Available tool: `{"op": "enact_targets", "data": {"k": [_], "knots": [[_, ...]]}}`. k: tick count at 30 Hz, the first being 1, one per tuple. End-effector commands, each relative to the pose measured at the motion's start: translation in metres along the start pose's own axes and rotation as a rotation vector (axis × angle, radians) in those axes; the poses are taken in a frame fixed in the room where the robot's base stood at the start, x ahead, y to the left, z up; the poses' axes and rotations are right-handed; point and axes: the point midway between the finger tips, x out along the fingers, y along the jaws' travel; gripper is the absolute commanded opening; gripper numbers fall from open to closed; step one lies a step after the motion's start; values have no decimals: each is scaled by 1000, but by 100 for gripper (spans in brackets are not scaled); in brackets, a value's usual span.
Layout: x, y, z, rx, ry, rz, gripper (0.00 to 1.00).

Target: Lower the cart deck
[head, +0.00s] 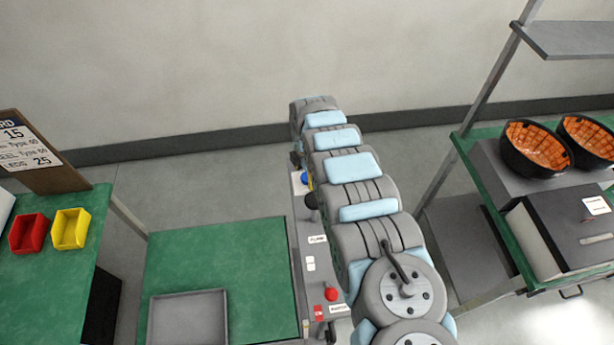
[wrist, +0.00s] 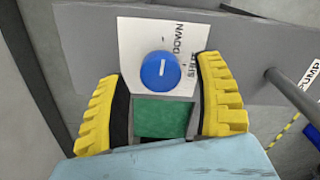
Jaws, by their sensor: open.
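The cart deck (head: 215,255) is a flat green surface at the lower middle of the head view. A narrow grey control panel (head: 308,265) runs along its right side. At the panel's far end is a round blue button (head: 304,178). In the wrist view the blue button (wrist: 160,70) carries a white bar and sits on a white label plate reading "DOWN". My gripper (wrist: 162,72) is open and empty, its yellow fingers on either side of the button. I cannot tell whether anything touches it. In the head view my arm mostly hides the gripper.
A grey tray (head: 188,318) lies on the deck. The panel also has a red button (head: 331,294) and a black knob (head: 311,200). A green bench with red (head: 28,233) and yellow (head: 70,229) bins stands left. A rack with two orange-lined bowls (head: 537,147) stands right.

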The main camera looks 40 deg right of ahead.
Motion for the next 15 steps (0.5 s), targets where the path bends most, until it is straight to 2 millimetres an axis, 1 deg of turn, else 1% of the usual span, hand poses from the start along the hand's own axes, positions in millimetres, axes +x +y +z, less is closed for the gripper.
{"op": "enact_targets", "data": {"k": [6, 15], "knots": [[9, 0, 0, -1, -1, -1, 69], [11, -1, 0, -1, -2, -1, 69]]}}
